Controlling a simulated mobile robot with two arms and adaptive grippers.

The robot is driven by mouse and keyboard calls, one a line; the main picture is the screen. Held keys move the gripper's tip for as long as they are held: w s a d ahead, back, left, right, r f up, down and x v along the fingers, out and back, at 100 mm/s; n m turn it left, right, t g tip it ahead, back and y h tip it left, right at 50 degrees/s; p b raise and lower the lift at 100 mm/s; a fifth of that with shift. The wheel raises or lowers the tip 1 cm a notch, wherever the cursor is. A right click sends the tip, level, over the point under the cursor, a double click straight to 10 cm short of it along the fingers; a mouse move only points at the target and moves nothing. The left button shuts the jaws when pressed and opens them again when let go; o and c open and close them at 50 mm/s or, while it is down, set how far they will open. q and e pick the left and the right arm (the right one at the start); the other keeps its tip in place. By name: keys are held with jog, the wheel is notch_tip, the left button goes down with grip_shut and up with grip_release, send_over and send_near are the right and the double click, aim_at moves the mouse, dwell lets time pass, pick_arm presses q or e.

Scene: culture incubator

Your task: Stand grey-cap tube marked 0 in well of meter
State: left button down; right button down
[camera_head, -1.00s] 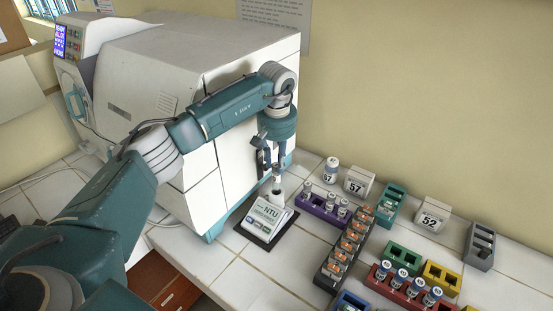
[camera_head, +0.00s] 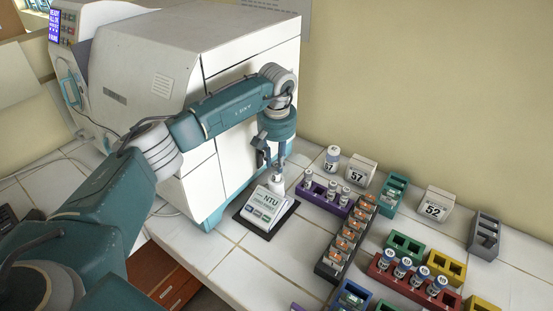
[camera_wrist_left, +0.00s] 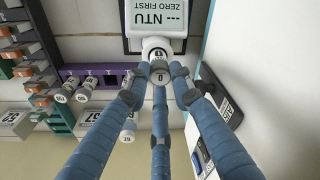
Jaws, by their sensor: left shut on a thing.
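The meter (camera_head: 266,205), a white block marked NTU on a dark base, stands in front of the big white machine. In the left wrist view its display (camera_wrist_left: 160,18) reads "--- ZERO FIRST". My left gripper (camera_head: 278,164) points down over the back of the meter, shut on the tube. The tube's grey cap (camera_wrist_left: 160,77) shows between the fingertips, with a 0 mark. A white round part (camera_wrist_left: 157,45), also marked 0, shows just past the fingertips at the meter's edge. I cannot tell how far the tube is inside the well. My right gripper is not in view.
A purple rack (camera_head: 325,196) with several tubes stands close right of the meter. A dark rack (camera_head: 347,240) with orange-topped items runs beside it. A white-capped bottle (camera_head: 332,158) and a block marked 57 (camera_head: 360,171) stand behind. Bare tiles (camera_head: 265,262) lie in front.

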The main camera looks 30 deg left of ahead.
aim_at(276, 165)
pick_arm(q)
jog(key=shift+f+b, duration=0.95)
jog(key=shift+f, duration=0.6)
jog(key=c, duration=1.4)
grip_release()
jog(key=shift+c, duration=0.2)
jog(key=shift+r, duration=0.1)
notch_tip(276, 165, up, 12)
jog(key=s, duration=0.1)
jog(key=shift+d, duration=0.35)
jog(key=shift+s+f, duration=0.15)
jog(key=shift+f, duration=0.1)
